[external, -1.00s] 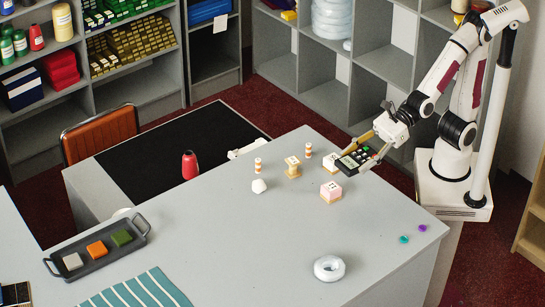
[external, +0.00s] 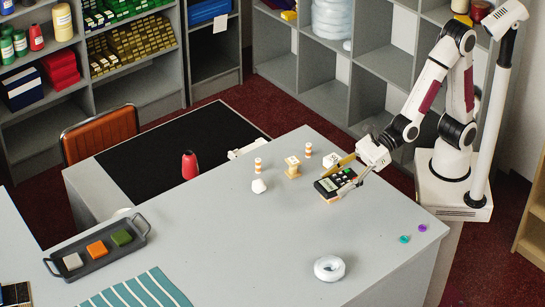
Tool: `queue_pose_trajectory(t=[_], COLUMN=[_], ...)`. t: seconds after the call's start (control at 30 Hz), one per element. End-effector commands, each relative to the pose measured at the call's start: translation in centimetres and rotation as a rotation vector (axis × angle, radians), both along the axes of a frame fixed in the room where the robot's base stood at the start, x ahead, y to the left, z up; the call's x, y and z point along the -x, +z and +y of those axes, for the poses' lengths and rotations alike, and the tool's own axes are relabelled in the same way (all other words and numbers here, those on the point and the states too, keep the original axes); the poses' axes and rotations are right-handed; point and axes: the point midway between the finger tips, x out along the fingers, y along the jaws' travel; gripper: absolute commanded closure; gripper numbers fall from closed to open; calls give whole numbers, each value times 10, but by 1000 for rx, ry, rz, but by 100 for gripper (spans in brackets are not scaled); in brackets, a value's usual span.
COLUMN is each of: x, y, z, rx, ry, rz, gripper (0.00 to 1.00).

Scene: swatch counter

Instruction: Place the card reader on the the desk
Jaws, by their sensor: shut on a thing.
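The card reader (external: 335,182) is a dark device with a small screen and keys, in the external view. My gripper (external: 352,174) is shut on it, with the fingers at its right side. It is held low over the right part of the grey desk (external: 240,235). I cannot tell whether it touches the desk or the blocks under it. A small light block shows partly below its front edge. Another white block (external: 330,160) stands behind it, partly hidden.
Near the reader stand a wooden block (external: 292,167), striped cylinders (external: 258,166) and a white polyhedron (external: 259,186). A white ring (external: 329,268) lies toward the front. Small teal (external: 404,239) and purple discs lie at right. The desk's middle is clear.

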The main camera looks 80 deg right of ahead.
Motion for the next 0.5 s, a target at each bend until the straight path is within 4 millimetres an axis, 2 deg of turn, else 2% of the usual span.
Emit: queue_pose_trajectory(t=[0.5], x=[-75], y=[-25], z=[43], rx=[-1], ry=[-95], rz=[0], gripper=[79])
